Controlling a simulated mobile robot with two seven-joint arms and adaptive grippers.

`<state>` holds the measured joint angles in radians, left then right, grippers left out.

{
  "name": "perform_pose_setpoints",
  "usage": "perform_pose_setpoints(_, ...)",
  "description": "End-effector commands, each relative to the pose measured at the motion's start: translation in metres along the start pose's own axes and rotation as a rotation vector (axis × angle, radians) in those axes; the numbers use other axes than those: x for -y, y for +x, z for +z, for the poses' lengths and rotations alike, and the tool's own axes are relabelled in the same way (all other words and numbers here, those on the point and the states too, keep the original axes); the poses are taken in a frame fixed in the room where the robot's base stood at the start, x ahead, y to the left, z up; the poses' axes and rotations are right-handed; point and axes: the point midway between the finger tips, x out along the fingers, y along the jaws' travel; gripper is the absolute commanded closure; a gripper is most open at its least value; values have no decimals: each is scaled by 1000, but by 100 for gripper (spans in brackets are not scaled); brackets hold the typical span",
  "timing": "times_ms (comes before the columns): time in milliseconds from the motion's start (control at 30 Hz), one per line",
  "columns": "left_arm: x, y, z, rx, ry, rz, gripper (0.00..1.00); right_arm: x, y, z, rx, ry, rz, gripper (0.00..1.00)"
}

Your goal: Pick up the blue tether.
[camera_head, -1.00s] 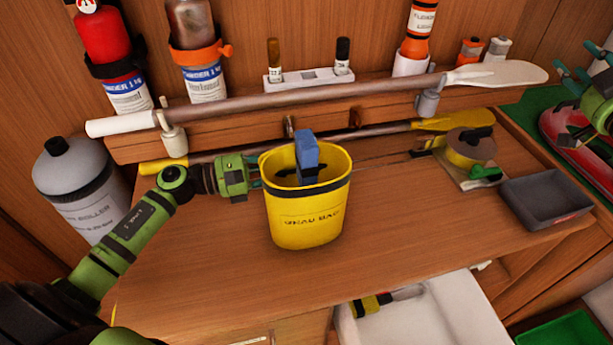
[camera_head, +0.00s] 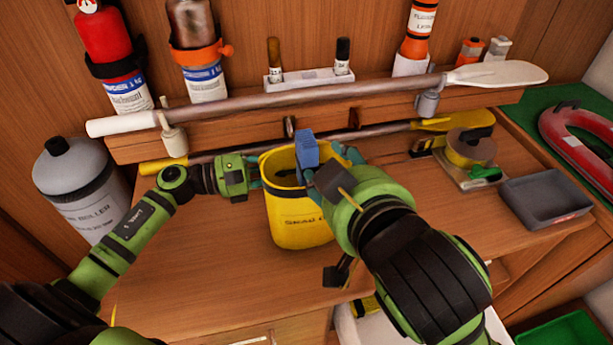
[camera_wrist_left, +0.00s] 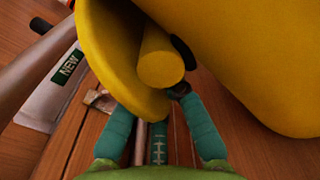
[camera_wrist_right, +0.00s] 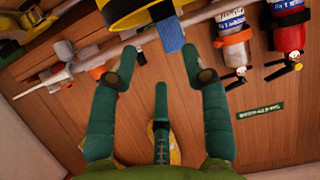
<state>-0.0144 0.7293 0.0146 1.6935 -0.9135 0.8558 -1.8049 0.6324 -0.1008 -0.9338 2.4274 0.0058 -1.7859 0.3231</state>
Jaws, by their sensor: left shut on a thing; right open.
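The blue tether (camera_head: 306,152) sticks up out of the mouth of a yellow bag (camera_head: 298,218) on the wooden bench. It also shows in the right wrist view (camera_wrist_right: 171,33), at the top between my fingers. My left gripper (camera_head: 256,180) is shut on the left side of the yellow bag, at its rim. In the left wrist view the yellow bag (camera_wrist_left: 230,50) fills the top right. My right gripper (camera_wrist_right: 166,70) is open and empty, close beside the tether on its right in the head view. My right arm hides the bag's right side.
Two paddles, one white-bladed (camera_head: 495,75) and one yellow-bladed (camera_head: 450,122), lie along the back. A tape reel (camera_head: 472,150) and a grey tray (camera_head: 546,198) sit to the right. A grey bottle (camera_head: 80,190) stands left. The bench's front left is clear.

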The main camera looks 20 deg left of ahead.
Motion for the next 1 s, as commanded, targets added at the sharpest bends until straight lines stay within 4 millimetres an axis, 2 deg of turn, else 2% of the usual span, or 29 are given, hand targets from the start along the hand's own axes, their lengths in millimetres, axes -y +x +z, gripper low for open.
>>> perform_pose_setpoints(100, 1, 0, 0, 0, -1, -2, 100, 9, -10, 0, -10, 123, 7, 53)
perform_pose_setpoints(167, 1, 0, 0, 0, -1, -2, 100, 10, -10, 1, -10, 152, 11, 53)
perform_pose_setpoints(500, 1, 0, 0, 1, -1, -3, 100, 8, 42, 0, -11, 166, 17, 53)
perform_pose_setpoints(733, 1, 0, 0, 0, -1, -2, 100, 8, 59, 0, -11, 164, 16, 53)
perform_pose_setpoints(1000, 1, 0, 0, 1, 0, -2, 100, 8, 99, -1, -11, 164, 15, 53)
